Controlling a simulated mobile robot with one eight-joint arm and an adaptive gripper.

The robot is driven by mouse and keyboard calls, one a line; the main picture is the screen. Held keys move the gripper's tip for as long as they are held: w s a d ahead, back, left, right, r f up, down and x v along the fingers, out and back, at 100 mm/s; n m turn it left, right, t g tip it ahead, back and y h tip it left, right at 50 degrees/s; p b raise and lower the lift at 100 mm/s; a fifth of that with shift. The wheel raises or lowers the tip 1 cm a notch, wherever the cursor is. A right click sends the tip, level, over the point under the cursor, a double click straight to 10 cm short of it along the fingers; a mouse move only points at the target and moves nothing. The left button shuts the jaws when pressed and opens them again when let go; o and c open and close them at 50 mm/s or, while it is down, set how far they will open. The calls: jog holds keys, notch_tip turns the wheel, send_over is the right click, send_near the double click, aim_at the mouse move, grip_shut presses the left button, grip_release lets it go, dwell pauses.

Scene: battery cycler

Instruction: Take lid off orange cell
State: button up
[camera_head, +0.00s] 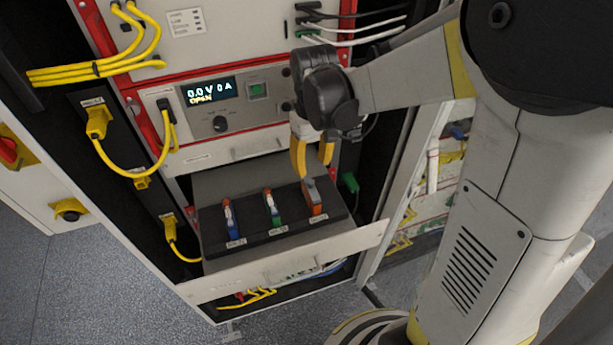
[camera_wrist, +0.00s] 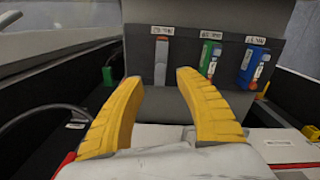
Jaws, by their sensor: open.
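The orange cell (camera_head: 314,199) stands at the right end of a dark holder (camera_head: 291,227) in the pulled-out drawer. A grey piece, seemingly its lid, shows on its upper part; in the wrist view the orange cell (camera_wrist: 161,64) appears mostly as a grey strip below a label. My gripper (camera_head: 314,168) is open and empty, its yellow fingers above and behind the orange cell in the head view. In the wrist view my gripper (camera_wrist: 158,78) has its fingers on either side of the line to the cell. I see no contact.
A green cell (camera_head: 273,211) and a blue cell (camera_head: 231,222) stand in the same holder, to the left in the head view. The instrument panel (camera_head: 215,121) with its display is above the drawer. Yellow cables (camera_head: 131,172) hang at the left; the cabinet frame is close on the right.

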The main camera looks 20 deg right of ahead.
aim_at(311, 181)
jog(key=shift+s+f, duration=0.2)
jog(key=shift+f, duration=0.85)
jog(key=f, duration=0.5)
jog(key=shift+w+a+f, duration=0.1)
jog(key=shift+w+f, duration=0.1)
jog(key=shift+w, duration=0.1)
grip_shut()
